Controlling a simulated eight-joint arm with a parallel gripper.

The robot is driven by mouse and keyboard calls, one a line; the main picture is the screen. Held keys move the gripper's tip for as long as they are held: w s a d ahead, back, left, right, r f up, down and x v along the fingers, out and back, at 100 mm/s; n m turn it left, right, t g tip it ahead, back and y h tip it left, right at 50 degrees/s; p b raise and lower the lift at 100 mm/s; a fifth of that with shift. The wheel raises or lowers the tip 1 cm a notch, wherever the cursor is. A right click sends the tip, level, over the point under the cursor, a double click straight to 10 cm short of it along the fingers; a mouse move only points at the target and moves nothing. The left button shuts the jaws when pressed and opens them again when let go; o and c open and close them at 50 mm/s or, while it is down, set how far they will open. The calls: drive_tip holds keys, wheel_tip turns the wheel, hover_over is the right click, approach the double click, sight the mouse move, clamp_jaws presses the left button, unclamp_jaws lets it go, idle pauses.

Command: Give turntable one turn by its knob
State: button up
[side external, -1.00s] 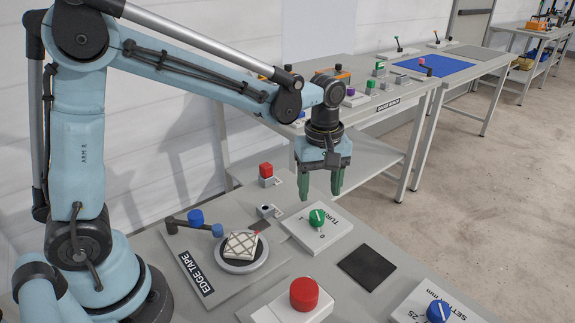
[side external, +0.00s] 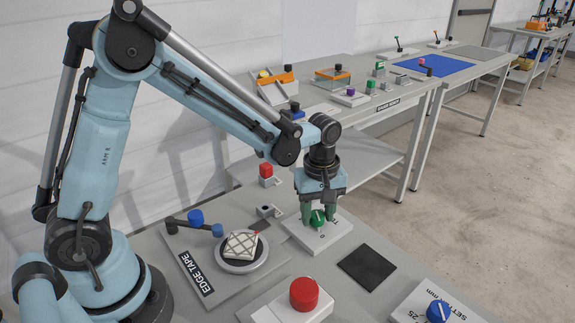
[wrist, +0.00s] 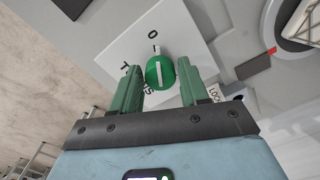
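My gripper (side external: 318,211) is away from the turntable, low over a white dial plate (side external: 337,236). Its green fingers are apart on either side of the green knob (wrist: 160,72), with gaps visible in the wrist view. The knob's white line runs roughly towards the printed marks.
A large red button (side external: 304,293) stands at the front, with a blue dial (side external: 438,311) to its right. A dark square pad (side external: 368,267) lies right of the dial plate. A small red-topped block (side external: 266,171) is behind.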

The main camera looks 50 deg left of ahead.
drive_tip(key=c, duration=0.7)
drive_tip(key=shift+m, duration=0.3)
drive_tip(key=m, duration=0.4)
drive_tip(key=shift+m, duration=0.3)
drive_tip(key=m, duration=1.1)
drive_tip(key=shift+a+m, duration=0.1)
drive_tip(key=shift+m, duration=0.2)
drive_tip(key=m, duration=0.6)
drive_tip(key=shift+m, duration=0.4)
